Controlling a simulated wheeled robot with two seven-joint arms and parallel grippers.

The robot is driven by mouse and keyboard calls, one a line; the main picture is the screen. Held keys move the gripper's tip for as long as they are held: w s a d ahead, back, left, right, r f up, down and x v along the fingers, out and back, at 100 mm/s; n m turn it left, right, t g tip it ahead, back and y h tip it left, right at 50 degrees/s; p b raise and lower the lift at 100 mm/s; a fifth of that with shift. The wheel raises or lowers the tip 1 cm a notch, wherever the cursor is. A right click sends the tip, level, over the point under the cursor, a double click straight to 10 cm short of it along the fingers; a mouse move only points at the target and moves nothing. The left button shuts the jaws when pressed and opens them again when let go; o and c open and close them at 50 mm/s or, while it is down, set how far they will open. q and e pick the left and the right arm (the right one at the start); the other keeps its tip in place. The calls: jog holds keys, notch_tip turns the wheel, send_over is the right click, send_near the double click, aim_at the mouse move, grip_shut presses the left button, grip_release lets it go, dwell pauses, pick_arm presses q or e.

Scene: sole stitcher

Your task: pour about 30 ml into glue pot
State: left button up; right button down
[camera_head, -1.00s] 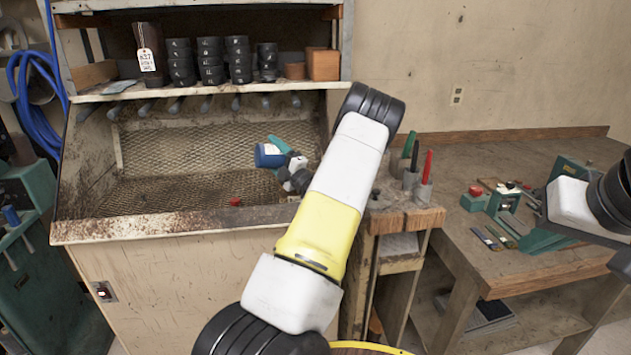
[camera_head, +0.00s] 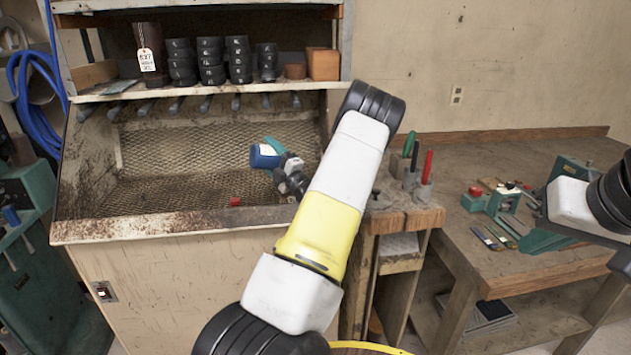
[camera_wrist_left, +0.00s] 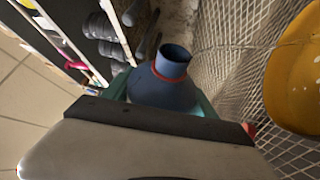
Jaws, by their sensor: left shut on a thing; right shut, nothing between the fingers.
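No glue pot is clear in the head view, where my left arm hides part of the booth. My right gripper (camera_head: 541,239) is shut and empty over the bench.
A small red cap-like thing (camera_head: 235,201) lies on the booth floor. The booth's front lip (camera_head: 150,228) is stained. Stacked black cups (camera_head: 210,60) stand on the shelf above. Upright tools (camera_head: 418,165) stand right of my left arm. A wooden bench (camera_head: 480,165) is at the right.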

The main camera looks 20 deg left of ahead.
aim_at(259, 157)
pick_arm(q)
jog(key=shift+s+a+r+m, duration=0.15)
jog(key=shift+s+a+m, duration=0.15)
jog(key=shift+s+a, duration=0.35)
dwell(0.4)
jog(key=shift+a, duration=0.3)
jog(key=n, duration=0.1)
jog(key=f+n, duration=0.1)
jog(key=shift+s+a+n+g, duration=0.25)
jog(key=shift+s+n+g, duration=0.05)
jog(key=shift+g, duration=0.1)
jog(key=f+n+g, duration=0.1)
jog(key=n, duration=0.1)
jog(key=f+n, duration=0.1)
jog(key=shift+w+d+n+g+h, duration=0.2)
jog(key=shift+n+g+h, duration=0.2)
jog(key=shift+w+d+r+n, duration=0.1)
jog(key=shift+w+d+n, duration=0.1)
jog(key=shift+n, duration=0.3)
jog(key=shift+h, duration=0.3)
